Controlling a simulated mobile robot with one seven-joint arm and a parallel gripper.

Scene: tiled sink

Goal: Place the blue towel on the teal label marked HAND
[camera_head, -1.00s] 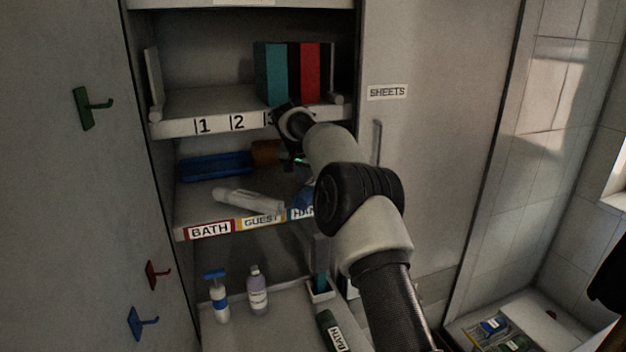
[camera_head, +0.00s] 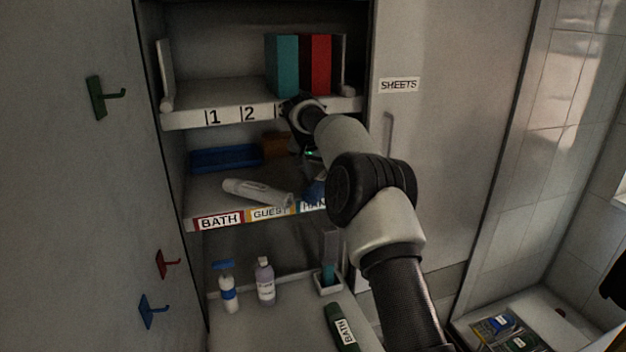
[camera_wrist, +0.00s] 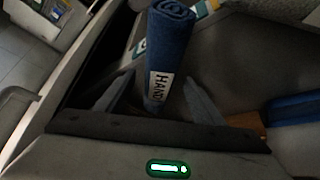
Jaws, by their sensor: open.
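The blue towel (camera_wrist: 168,48) is rolled up and carries a white tag reading HAND. It lies on the middle shelf, and part of it shows in the head view (camera_head: 317,187) behind my arm. The teal label marked HAND (camera_head: 313,206) is on that shelf's front edge, partly covered by my arm. My gripper (camera_wrist: 159,82) is open over the shelf. The towel's tagged end lies between its two fingers, with no grip on it visible. In the head view my arm hides most of the fingers.
A white roll (camera_head: 257,191) lies left of the towel, behind the BATH (camera_head: 219,220) and GUEST (camera_head: 269,212) labels. A blue tray (camera_head: 226,158) and a brown box (camera_head: 275,146) stand further back. The upper shelf (camera_head: 190,117) is close above my gripper.

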